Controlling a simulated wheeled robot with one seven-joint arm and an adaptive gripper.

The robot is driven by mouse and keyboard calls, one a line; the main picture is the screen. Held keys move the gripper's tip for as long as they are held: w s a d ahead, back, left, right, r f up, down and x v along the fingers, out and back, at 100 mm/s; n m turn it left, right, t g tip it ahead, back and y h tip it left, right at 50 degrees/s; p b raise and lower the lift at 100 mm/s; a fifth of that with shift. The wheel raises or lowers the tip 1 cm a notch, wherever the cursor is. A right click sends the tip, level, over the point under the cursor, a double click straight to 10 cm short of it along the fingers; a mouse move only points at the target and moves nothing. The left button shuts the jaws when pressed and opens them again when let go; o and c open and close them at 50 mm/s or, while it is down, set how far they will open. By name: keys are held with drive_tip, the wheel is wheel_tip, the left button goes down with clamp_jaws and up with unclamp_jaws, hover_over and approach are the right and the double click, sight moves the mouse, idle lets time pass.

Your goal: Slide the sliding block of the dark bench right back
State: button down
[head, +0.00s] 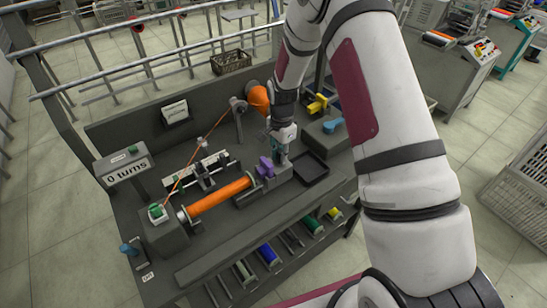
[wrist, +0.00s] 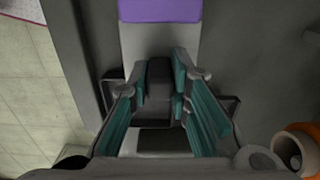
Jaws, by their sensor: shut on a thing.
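The dark bench (head: 150,125) carries a long orange bobbin (head: 220,195), lying between a grey housing at its left and the sliding block (head: 280,178) at its right. A purple part (head: 265,167) sits on the block at the bobbin's end; it also shows at the top of the wrist view (wrist: 160,10). My gripper (head: 281,155) is down at the block, right of the purple part. In the wrist view my teal fingers (wrist: 160,105) are on either side of a dark upright grip (wrist: 160,78) on the block, shut on it. The grip's lower part is partly hidden.
An orange cone (head: 259,98) stands behind my gripper, its thread running left across the bench. A black tray (head: 310,167) is right of the block. A display (head: 125,163) reads "0 turns". Coloured bobbins (head: 268,254) lie on the front rack.

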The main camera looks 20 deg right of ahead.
drive_tip(key=shift+w+d, duration=0.1)
drive_tip(key=shift+d, duration=0.2)
drive_tip(key=c, duration=1.5)
unclamp_jaws()
wheel_tip(320, 180, up, 12)
drive_tip(key=shift+r, duration=0.1)
